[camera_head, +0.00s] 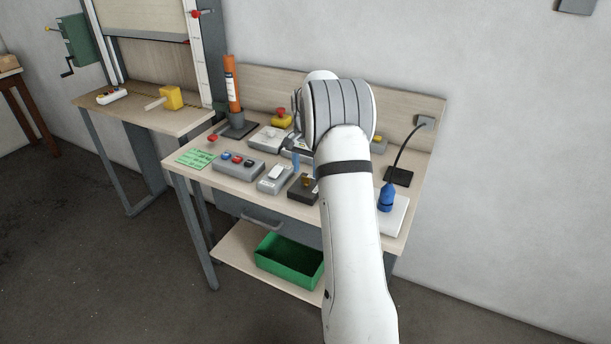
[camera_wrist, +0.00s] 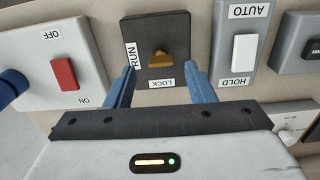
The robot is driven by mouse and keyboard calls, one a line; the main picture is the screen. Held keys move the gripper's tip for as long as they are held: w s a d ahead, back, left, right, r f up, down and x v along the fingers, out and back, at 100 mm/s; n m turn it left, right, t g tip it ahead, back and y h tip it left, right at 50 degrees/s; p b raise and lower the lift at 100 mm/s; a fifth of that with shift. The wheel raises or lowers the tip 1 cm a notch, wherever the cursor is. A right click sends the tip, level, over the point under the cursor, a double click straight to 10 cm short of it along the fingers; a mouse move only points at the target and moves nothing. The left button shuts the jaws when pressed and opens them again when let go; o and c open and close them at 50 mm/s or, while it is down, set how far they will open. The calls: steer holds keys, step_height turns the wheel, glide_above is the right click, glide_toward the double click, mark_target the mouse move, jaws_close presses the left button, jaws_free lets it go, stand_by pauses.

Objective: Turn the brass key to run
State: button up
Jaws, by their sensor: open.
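The brass key (camera_wrist: 161,60) sits in a dark box (camera_wrist: 178,24) in the wrist view. A RUN label (camera_wrist: 130,55) is left of the key and a LOCK label (camera_wrist: 161,83) is just below it. The key's wide part lies crosswise, with a small point towards the top; I cannot tell its exact setting. My gripper (camera_wrist: 158,73) is open, its two blue fingers on either side of the key and apart from it. In the head view the dark box (camera_head: 302,192) is on the bench, and my gripper (camera_head: 297,160) is partly hidden by my arm.
An orange tube (camera_head: 233,84) stands upright at the back left.

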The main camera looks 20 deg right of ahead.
steer(key=shift+r, duration=2.4)
